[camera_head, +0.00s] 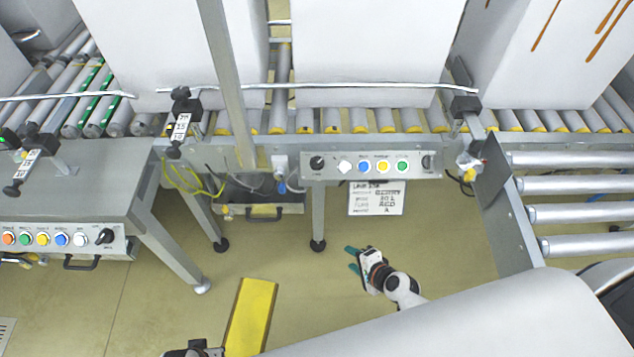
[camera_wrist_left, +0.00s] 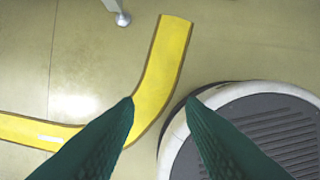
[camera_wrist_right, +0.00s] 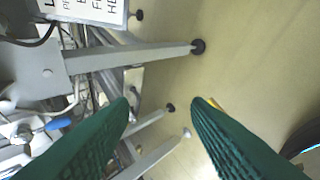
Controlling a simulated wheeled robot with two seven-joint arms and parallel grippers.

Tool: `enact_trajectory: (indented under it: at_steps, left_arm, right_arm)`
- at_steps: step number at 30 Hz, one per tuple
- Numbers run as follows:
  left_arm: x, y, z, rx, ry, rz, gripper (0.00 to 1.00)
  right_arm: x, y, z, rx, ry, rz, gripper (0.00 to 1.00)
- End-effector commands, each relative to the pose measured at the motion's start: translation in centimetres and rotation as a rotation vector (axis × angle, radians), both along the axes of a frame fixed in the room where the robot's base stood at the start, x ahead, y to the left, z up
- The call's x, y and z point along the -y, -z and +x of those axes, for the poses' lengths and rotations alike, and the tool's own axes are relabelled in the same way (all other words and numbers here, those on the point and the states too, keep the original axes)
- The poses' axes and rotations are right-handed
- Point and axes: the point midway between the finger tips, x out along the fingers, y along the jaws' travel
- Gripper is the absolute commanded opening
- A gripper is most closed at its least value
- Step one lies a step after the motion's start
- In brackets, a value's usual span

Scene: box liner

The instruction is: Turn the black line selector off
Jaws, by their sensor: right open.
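A grey control panel (camera_head: 372,171) under the middle conveyor carries a black rotary knob (camera_head: 317,162) at its left end and another black knob (camera_head: 427,162) at its right end. The labels are too small to tell which knob is the line selector. My right gripper (camera_head: 352,259) is open and empty below the middle panel, apart from it. My left gripper shows only partly at the bottom of the head view; its fingers (camera_wrist_left: 161,100) are apart and empty.
Roller conveyors (camera_head: 300,121) bear large white boxes (camera_head: 365,50). A printed sign (camera_head: 376,199) hangs below the middle panel. Table legs (camera_head: 318,215) stand left of my right gripper, and side rollers (camera_head: 575,186) lie to the right. A yellow strip (camera_head: 250,315) marks the open floor.

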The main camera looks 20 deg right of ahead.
Motion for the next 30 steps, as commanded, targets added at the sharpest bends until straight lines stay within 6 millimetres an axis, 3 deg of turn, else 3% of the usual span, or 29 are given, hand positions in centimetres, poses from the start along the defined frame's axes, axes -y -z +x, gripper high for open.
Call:
enact_trajectory:
  at_steps: [1, 3, 6, 9, 13, 20, 30]
  left_arm:
    - [0.1, -0.3, 0.8, 0.022, -0.002, -0.003, 0.36]
    - [0.2, -2.6, 1.4, 0.040, -0.005, -0.005, 0.36]
    - [0.1, -5.7, 1.5, 0.059, -0.009, -0.005, 0.36]
    - [-0.1, -8.4, 1.0, 0.076, -0.011, -0.005, 0.36]
    - [-0.2, -10.7, 0.3, 0.087, -0.013, -0.005, 0.36]
    - [-0.2, -11.6, 0.0, 0.087, -0.014, -0.005, 0.36]
    - [-0.1, -10.2, 0.5, 0.081, -0.013, -0.005, 0.36]
  right_arm:
    - [0.1, -0.8, 2.4, 0.061, 0.080, 0.132, 0.44]
    - [0.2, -3.9, 4.9, 0.125, 0.171, 0.325, 0.44]
    - [0.3, -8.5, 7.2, 0.204, 0.253, 0.583, 0.44]
    - [0.5, -12.5, 8.4, 0.256, 0.285, 0.793, 0.44]
    - [0.6, -16.1, 8.8, 0.290, 0.294, 0.968, 0.44]
    - [0.2, -18.1, 10.1, 0.302, 0.293, 1.049, 0.44]
    - [-2.2, -18.0, 16.2, 0.302, 0.293, 1.045, 0.44]
